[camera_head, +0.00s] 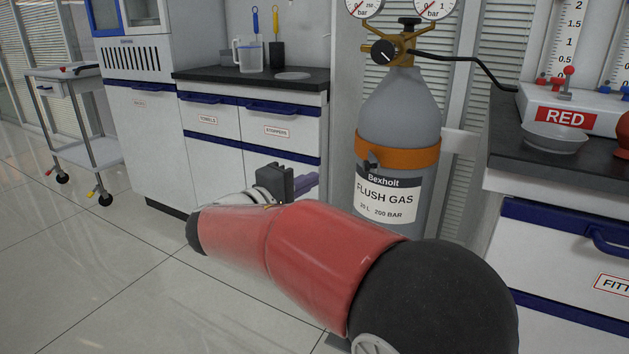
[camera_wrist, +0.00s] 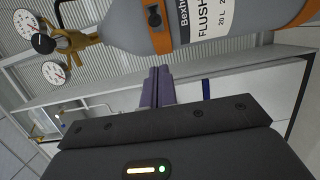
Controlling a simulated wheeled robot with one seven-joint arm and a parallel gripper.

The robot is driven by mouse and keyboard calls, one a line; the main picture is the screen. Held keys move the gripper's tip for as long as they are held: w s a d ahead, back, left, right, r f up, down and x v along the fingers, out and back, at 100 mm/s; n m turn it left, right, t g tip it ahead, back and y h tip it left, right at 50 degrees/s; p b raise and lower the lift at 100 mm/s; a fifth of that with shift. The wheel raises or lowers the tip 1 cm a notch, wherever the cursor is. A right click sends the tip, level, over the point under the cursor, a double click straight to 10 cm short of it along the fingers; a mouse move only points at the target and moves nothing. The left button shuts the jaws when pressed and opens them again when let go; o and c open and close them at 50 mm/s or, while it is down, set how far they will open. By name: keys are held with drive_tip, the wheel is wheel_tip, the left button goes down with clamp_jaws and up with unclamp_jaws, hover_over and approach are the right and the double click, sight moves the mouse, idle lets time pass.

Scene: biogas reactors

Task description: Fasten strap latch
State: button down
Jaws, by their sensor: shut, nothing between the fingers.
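An orange strap (camera_head: 398,156) runs around the grey flush gas cylinder (camera_head: 398,103), which stands upright in the head view. A small dark latch (camera_head: 371,166) sits on the strap's front left, above the label. In the wrist view the cylinder lies across the top of the picture, with the strap (camera_wrist: 161,37) and the dark latch (camera_wrist: 153,15) near the top edge. I cannot tell the latch's exact position. My gripper (camera_head: 312,181) is left of the cylinder and apart from the latch. Its purple fingers (camera_wrist: 157,75) are together and empty, pointing toward the cylinder.
A brass regulator (camera_head: 402,45) with two gauges tops the cylinder, and a black hose runs right to a bench (camera_head: 560,183). A drawer cabinet (camera_head: 250,150) stands behind left, with a trolley (camera_head: 75,120) farther left. Another orange band (camera_wrist: 300,14) shows in the wrist view.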

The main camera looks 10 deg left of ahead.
sight(368, 162)
drive_tip(key=w+d, duration=0.7)
drive_tip(key=d, duration=0.1)
